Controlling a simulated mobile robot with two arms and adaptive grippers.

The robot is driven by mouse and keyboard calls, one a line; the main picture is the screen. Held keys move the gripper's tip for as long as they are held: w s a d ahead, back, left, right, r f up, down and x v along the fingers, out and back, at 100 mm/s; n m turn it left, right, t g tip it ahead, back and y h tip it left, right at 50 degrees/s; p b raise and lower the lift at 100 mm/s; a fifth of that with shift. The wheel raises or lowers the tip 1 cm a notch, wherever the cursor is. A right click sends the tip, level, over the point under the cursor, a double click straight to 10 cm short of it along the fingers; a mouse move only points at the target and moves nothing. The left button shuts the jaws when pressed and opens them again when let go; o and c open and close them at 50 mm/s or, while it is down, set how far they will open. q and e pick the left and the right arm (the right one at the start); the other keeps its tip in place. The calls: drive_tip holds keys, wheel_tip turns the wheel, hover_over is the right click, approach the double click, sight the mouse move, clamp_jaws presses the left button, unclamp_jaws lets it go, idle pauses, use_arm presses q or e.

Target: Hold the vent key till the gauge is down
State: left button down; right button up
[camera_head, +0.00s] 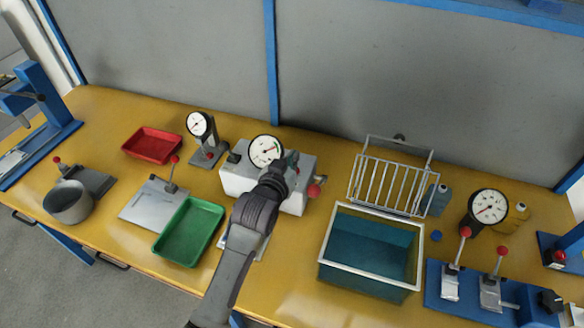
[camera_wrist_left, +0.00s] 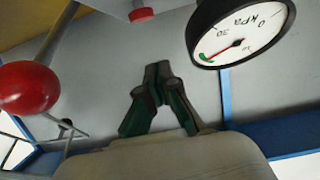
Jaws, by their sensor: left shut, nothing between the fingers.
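A white box (camera_head: 239,178) carries a round dial gauge (camera_head: 265,150) and a red ball knob (camera_head: 314,190) at its right end. My left gripper (camera_head: 291,160) is over the box, between gauge and knob. In the left wrist view the green fingertips (camera_wrist_left: 157,68) are together and empty. That view shows the gauge (camera_wrist_left: 240,34), marked kPa, its red needle towards a green band. The red ball (camera_wrist_left: 28,88) is at the left. A small red cap (camera_wrist_left: 141,14), perhaps the vent key, appears apart from the fingertips. My right gripper is not in view.
A glass-walled tank (camera_head: 368,244) and wire rack (camera_head: 390,184) stand right of the box. A green tray (camera_head: 189,231), red tray (camera_head: 152,145) and grey pot (camera_head: 68,202) are left. Another gauge (camera_head: 488,206) and red-knobbed clamps (camera_head: 450,282) are at right. A grey panel (camera_head: 180,55) stands behind.

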use_arm(q)
drive_tip(key=shift+s+f, duration=0.2)
drive_tip(key=shift+f, duration=1.8)
